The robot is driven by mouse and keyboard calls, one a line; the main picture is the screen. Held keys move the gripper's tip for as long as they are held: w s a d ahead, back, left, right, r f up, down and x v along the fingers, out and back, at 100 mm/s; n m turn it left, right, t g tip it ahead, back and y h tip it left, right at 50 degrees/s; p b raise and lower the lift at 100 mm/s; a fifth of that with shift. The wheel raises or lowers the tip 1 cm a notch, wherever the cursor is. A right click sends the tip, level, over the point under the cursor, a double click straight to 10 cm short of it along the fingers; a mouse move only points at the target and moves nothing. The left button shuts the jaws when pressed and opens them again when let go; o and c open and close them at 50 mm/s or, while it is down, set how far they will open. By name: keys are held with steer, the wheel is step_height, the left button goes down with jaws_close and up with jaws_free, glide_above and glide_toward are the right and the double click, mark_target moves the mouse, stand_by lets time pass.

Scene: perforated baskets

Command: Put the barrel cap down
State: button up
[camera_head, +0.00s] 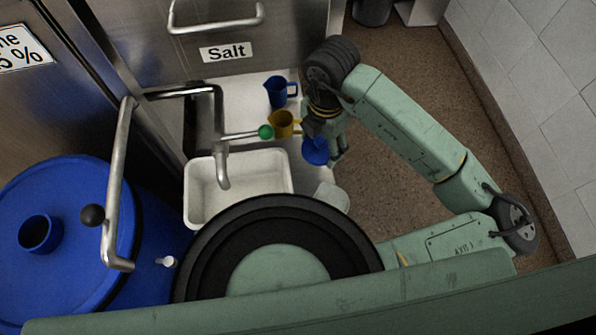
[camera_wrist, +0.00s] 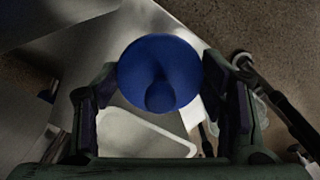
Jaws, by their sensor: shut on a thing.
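The blue barrel cap (camera_head: 315,152) is round and sits in my gripper (camera_head: 328,150), near the right edge of the pale counter. In the wrist view the cap (camera_wrist: 158,68) shows as a blue disc with a knob-like middle, between the two fingers of my gripper (camera_wrist: 160,95). The gripper is shut on it. In the head view the gripper partly hides the cap. I cannot tell from these views how high the cap is above the counter.
A yellow jug (camera_head: 282,124) and a blue jug (camera_head: 276,92) stand beside the gripper. A white basin (camera_head: 190,205) lies under a tap with a green knob (camera_head: 265,132). A blue barrel (camera_head: 70,190) with a round neck (camera_head: 40,234) stands at left. Open floor (camera_head: 390,215) lies right.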

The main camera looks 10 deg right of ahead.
mark_target(315, 171)
steer(key=shift+a, duration=0.2)
steer(key=shift+a+f, duration=0.1)
steer(key=shift+f, duration=0.15)
step_height(315, 171, down, 10)
steer(key=shift+r, duration=0.25)
steer(key=shift+f, duration=0.1)
steer(key=shift+f+b, duration=0.1)
steer(key=shift+b, duration=0.35)
steer(key=o, duration=1.1)
step_height(315, 171, up, 12)
steer(key=shift+r+p, duration=0.2)
steer(key=shift+p, duration=0.45)
